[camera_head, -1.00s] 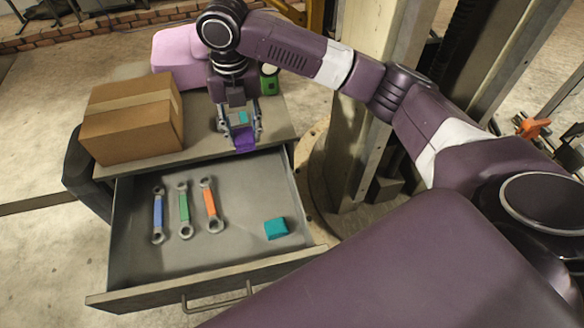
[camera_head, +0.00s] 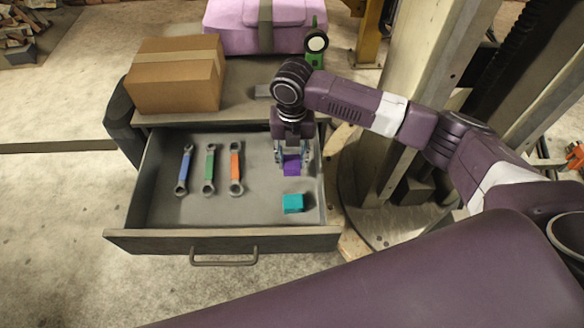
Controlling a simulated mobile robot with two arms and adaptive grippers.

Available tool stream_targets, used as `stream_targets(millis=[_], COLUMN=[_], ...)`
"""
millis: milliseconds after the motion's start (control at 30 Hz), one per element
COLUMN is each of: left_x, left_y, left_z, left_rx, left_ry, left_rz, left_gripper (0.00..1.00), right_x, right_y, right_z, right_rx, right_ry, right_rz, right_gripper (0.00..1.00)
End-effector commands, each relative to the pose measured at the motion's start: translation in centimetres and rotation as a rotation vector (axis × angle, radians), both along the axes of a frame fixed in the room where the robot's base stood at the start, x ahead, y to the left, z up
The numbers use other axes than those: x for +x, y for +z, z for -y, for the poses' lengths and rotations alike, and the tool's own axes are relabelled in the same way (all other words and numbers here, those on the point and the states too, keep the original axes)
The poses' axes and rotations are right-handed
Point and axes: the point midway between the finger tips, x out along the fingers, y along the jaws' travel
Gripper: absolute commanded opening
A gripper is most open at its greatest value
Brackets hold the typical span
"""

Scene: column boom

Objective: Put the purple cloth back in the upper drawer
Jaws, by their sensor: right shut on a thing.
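The purple cloth (camera_head: 291,165) is a small folded piece between the fingers of my right gripper (camera_head: 292,160). The gripper is shut on it and points down over the back right part of the open drawer (camera_head: 222,240). I cannot tell whether the cloth touches the drawer floor. In the drawer, a teal block (camera_head: 293,203) lies just in front of the cloth. A blue wrench (camera_head: 185,169), a green wrench (camera_head: 209,169) and an orange wrench (camera_head: 235,168) lie on the left side. My left gripper is not in view.
A cardboard box (camera_head: 176,75) stands on the cabinet top (camera_head: 240,100) behind the drawer. A pink case (camera_head: 265,35) and a green round-faced device (camera_head: 316,45) are farther back. A column (camera_head: 420,70) stands to the right. The drawer's front middle is clear.

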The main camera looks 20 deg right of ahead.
Motion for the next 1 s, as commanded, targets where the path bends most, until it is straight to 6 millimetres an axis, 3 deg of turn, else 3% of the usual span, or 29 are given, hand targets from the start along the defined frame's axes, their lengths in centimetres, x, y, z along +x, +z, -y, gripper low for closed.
stream_targets(millis=[433, 867, 900, 1000], left_x=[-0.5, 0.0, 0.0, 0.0], left_y=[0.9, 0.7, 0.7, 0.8], left_z=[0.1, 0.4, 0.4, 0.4], left_rx=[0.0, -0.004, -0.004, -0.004], left_ry=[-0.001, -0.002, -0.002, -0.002], left_rz=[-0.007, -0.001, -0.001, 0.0], left_gripper=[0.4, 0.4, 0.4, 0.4], right_x=[0.0, 0.0, 0.0, 0.0], right_y=[-5.2, -6.1, -6.0, -6.0], right_z=[0.0, 0.0, 0.0, 0.0], right_rx=[0.0, 0.0, 0.001, 0.0], right_ry=[-0.001, 0.0, 0.0, 0.0], right_rz=[-0.002, 0.0, 0.001, 0.001], right_gripper=[0.1, 0.1, 0.36, 0.47])
